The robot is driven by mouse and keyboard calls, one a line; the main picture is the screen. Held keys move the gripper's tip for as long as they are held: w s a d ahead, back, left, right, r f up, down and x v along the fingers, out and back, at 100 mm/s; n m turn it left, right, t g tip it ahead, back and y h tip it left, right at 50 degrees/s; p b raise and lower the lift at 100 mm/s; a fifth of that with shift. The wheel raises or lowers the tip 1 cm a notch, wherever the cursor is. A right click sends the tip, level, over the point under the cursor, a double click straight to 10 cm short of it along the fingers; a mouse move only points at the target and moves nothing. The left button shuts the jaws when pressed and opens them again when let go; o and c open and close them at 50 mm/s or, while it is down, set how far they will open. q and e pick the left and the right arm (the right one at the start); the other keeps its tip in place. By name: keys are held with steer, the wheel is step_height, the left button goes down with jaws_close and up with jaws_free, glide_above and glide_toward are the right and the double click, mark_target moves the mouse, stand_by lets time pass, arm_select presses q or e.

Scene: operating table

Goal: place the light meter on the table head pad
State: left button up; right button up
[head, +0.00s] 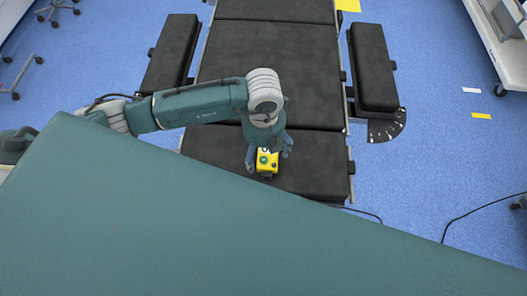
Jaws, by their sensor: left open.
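The gripper is open; whether a finger touches the meter cannot be told. The near edge of the pad is partly hidden behind the large green surface in the foreground. My right gripper is not in view.
Black arm boards flank the table at left (170,52) and right (374,68). A white cart (500,40) stands at the far right, and wheeled stand legs show at the far left. Cables lie on the blue floor at right. The pad right of the meter is clear.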

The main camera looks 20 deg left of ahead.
mark_target(263, 154)
arm_select(q)
step_height(263, 154, up, 11)
steer(key=b, duration=0.2)
steer(key=shift+f, duration=0.2)
stand_by(0.4)
